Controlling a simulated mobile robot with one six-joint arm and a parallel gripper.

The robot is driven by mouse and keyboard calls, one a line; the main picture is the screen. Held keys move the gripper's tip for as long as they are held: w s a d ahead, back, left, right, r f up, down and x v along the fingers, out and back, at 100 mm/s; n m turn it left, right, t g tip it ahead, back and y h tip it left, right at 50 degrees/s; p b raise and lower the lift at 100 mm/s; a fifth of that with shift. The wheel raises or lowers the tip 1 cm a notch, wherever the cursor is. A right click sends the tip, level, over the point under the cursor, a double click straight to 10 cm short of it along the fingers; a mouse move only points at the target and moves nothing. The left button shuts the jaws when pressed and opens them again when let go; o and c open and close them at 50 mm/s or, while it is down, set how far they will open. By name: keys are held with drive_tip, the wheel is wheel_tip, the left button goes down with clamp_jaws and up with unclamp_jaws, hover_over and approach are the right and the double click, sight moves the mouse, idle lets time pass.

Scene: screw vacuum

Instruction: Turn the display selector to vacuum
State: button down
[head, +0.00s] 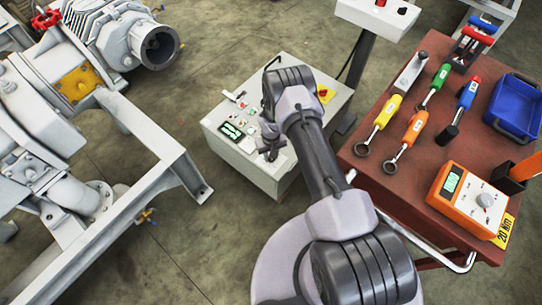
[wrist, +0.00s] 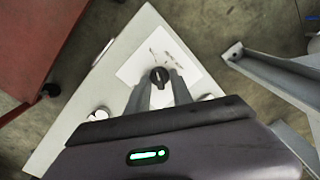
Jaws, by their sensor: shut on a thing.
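The display selector is a small black knob (wrist: 159,75) on a white label plate (wrist: 186,60) on top of the grey control box. My gripper (wrist: 160,87) reaches down to the knob, with one finger on each side of it, and is shut on it. In the head view my gripper (head: 270,153) is over the front part of the control box (head: 300,112), and it hides the knob. A lit green display (head: 231,131) is on the box, left of my gripper. The label's marks are too small to read, so I cannot tell the knob's setting.
A red-yellow emergency button (head: 325,93) is at the box's right. Right stands a red-brown table (head: 436,145) with several tools, a blue tray (head: 515,106) and an orange meter (head: 470,202). Left is grey pump machinery on a frame (head: 150,150). Bare floor lies between.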

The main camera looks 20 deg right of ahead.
idle(0.3)
drive_tip(key=c, duration=1.2)
unclamp_jaws()
drive_tip(key=shift+o, duration=0.2)
drive_tip(key=shift+r, duration=0.1)
wheel_tip(320, 180, up, 17)
drive_tip(key=p, duration=0.7)
drive_tip(key=shift+r, duration=0.15)
